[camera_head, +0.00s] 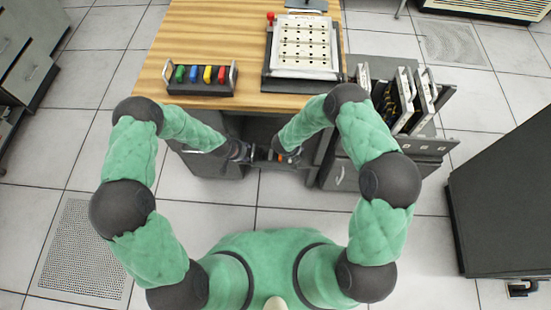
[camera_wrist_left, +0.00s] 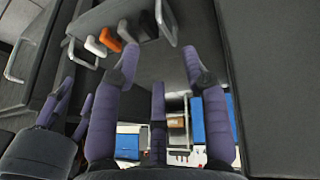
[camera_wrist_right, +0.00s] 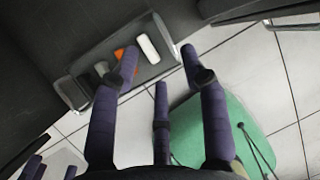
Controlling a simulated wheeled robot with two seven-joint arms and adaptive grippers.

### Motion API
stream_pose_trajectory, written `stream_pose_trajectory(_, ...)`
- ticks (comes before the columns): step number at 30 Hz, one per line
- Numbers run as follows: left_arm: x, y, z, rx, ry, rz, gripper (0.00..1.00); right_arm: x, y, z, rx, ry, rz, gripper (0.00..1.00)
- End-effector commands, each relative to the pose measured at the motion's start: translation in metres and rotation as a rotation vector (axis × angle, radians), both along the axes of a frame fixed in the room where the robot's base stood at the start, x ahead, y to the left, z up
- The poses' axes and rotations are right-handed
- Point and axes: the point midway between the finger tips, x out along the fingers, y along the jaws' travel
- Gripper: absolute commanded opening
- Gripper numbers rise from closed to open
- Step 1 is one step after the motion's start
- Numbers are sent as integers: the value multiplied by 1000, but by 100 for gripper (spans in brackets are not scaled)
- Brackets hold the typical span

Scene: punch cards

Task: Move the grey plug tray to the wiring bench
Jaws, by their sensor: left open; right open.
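A dark grey tray with metal end handles holds white, grey and orange plugs. It shows in the left wrist view (camera_wrist_left: 150,8) and the right wrist view (camera_wrist_right: 88,52). In the head view only a bit of it shows between my grippers, low at the front of the wooden-topped bench (camera_head: 205,30). My left gripper (camera_head: 243,153) is open, its fingers (camera_wrist_left: 158,62) pointing at one handle. My right gripper (camera_head: 291,156) is open, its fingers (camera_wrist_right: 159,54) pointing at a handle by the white plug. I cannot tell whether any finger touches the tray. Nothing labels the wiring bench.
Another dark tray (camera_head: 200,89) with green, blue, yellow and red plugs stands on the wooden top. A white gridded board (camera_head: 303,46) lies at its right. A card rack (camera_head: 405,100) stands right of the bench. A dark cabinet (camera_head: 510,190) stands far right. Floor is free around me.

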Motion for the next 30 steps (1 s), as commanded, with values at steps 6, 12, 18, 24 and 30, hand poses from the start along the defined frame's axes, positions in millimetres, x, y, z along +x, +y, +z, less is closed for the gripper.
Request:
stream_pose_trajectory(6,0,-1,-4,0,2,1,45,1,-1,-4,2,2,-3,45)
stream_pose_trajectory(12,7,-6,-23,-1,3,0,45,7,-6,-23,2,3,-4,45)
stream_pose_trajectory(18,17,-14,-49,0,2,1,45,16,-13,-49,3,4,-4,45)
stream_pose_trajectory(24,26,-20,-73,0,1,1,45,25,-20,-73,3,4,-6,45)
stream_pose_trajectory(30,32,-25,-90,0,2,1,45,33,-25,-90,2,2,-4,45)
